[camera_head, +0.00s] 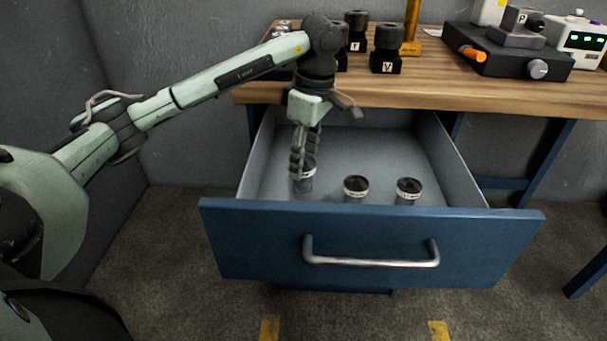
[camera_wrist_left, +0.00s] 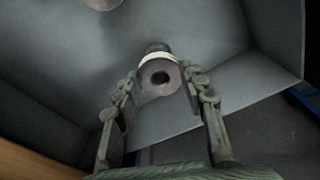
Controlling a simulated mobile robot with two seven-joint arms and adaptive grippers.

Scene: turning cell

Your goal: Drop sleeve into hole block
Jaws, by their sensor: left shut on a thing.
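My left gripper (camera_head: 303,158) reaches down into the open drawer and is shut on a grey sleeve (camera_head: 304,182) with a pale band near its top. In the left wrist view the sleeve (camera_wrist_left: 159,78) sits between the fingertips, its dark round bore facing the camera. I cannot tell whether it touches the drawer floor. Two similar sleeves stand upright to its right, one in the middle (camera_head: 355,189) and one farther right (camera_head: 408,191). Black blocks with letter labels and dark cylindrical tops stand on the table, one marked Y (camera_head: 386,62) and another behind it (camera_head: 356,44). My right gripper is not in view.
The blue-fronted drawer (camera_head: 370,245) is pulled out below the wooden table (camera_head: 450,88); its walls surround the gripper. A dark fixture (camera_head: 510,58) with an orange handle and a white device with a display (camera_head: 583,40) stand at the table's right. Bare tabletop lies in front of them.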

